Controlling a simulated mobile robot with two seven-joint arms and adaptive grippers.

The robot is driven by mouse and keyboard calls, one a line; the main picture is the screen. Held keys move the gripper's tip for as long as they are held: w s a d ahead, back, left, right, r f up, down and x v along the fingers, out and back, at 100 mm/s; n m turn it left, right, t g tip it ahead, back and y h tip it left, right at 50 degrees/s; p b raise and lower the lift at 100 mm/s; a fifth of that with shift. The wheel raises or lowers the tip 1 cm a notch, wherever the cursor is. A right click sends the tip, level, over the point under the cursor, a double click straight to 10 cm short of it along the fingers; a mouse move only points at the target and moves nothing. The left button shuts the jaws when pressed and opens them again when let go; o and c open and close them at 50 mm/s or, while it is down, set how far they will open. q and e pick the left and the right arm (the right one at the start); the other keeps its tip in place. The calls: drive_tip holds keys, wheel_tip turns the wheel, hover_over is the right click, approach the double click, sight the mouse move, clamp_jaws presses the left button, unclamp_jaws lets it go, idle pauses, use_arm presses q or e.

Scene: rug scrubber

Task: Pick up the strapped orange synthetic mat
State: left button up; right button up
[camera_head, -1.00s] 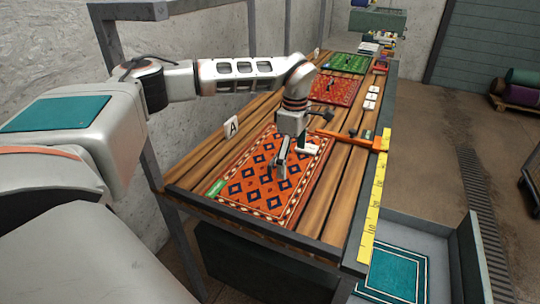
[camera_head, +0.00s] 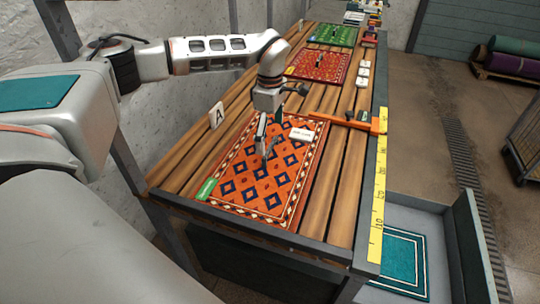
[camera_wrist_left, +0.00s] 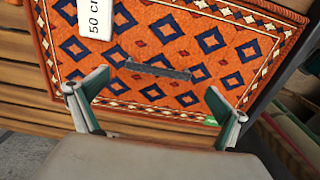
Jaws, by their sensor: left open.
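The orange mat (camera_head: 285,190) with dark blue diamonds lies flat on the slatted wooden bench, nearest to me. It also fills much of the left wrist view (camera_wrist_left: 216,70). A short dark strap (camera_wrist_left: 158,71) crosses its middle. A white label reading "50 c…" (camera_wrist_left: 96,18) and a small green tag (camera_head: 206,189) are on the mat. My left gripper (camera_head: 267,150) is over the mat, pointing down. In the left wrist view its two fingers (camera_wrist_left: 158,105) are wide apart, with the strap ahead between them and nothing held. My right gripper is not in view.
A red mat (camera_head: 318,66) and a green mat (camera_head: 334,35) lie further along the bench. A white "A" marker (camera_head: 216,115) stands at the left edge. An orange bar (camera_head: 345,122) and yellow ruler (camera_head: 379,190) are at the right. A teal mat (camera_head: 400,262) lies in a grey tray below.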

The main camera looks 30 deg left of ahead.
sight(271, 146)
use_arm(q)
wheel_tip(271, 146, down, 5)
drive_tip(key=shift+w, duration=0.1)
drive_tip(key=shift+r, duration=0.1)
drive_tip(key=c, duration=1.5)
